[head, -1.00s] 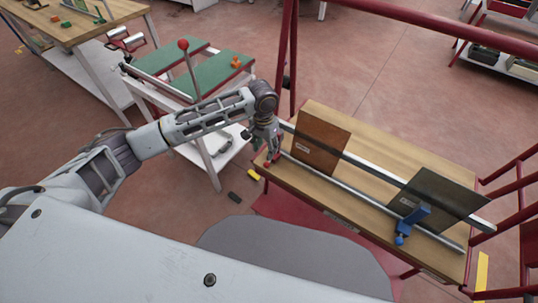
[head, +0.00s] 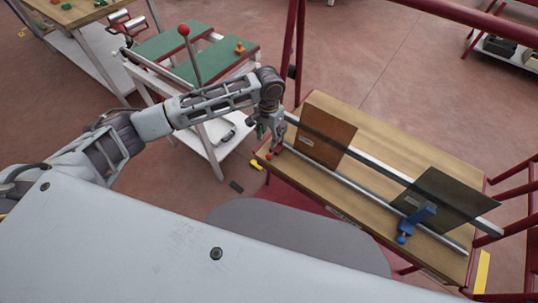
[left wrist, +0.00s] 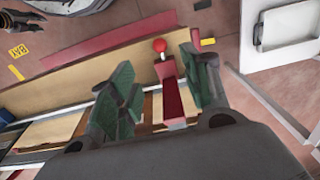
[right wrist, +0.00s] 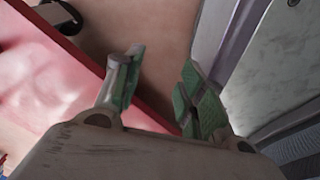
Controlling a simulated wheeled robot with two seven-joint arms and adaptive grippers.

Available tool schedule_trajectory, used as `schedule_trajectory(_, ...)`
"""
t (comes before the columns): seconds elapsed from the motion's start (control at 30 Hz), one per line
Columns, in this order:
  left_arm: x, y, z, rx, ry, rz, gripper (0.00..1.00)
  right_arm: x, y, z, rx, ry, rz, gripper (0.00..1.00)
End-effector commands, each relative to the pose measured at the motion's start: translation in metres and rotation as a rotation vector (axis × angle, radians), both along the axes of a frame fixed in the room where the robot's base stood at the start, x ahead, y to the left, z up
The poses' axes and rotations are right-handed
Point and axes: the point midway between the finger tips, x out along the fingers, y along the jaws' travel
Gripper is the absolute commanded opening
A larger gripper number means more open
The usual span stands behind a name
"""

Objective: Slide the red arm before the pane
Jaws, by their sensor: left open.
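The red arm (left wrist: 173,95), a red block with a red ball knob, sits on the rail at the left end of the wooden bench. In the head view it is a small red shape (head: 276,148), partly hidden by my gripper. My left gripper (head: 268,132) is over it. In the left wrist view my left gripper (left wrist: 165,88) is open, with green pads on either side of the red arm. A brown pane (head: 326,135) stands just right of it, and a dark grey pane (head: 446,199) farther right. My right gripper (right wrist: 160,90) looks open and empty.
A blue arm (head: 415,220) stands on the rail (head: 370,190) before the dark pane. A green-topped cart (head: 225,62) with a red-knobbed lever stands behind my left arm. Red frame posts (head: 295,50) rise behind the bench. The rail between the panes is clear.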

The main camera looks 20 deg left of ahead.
Motion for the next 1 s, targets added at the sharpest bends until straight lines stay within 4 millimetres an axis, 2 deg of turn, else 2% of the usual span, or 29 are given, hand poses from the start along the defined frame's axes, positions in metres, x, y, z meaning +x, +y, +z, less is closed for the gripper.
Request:
schedule_trajectory(0.33, -0.001, 0.000, -0.038, 0.001, 0.002, 0.000, 0.48, 0.005, 0.005, -0.002, 0.003, 0.001, -0.002, 0.40)
schedule_trajectory(0.67, -0.001, 0.000, -0.082, 0.001, 0.002, -0.001, 0.48, 0.024, 0.012, 0.000, 0.013, -0.022, -0.002, 0.40)
schedule_trajectory(1.0, 0.000, 0.000, -0.121, 0.000, 0.000, 0.000, 0.48, 0.027, 0.018, 0.000, 0.017, -0.022, -0.004, 0.40)
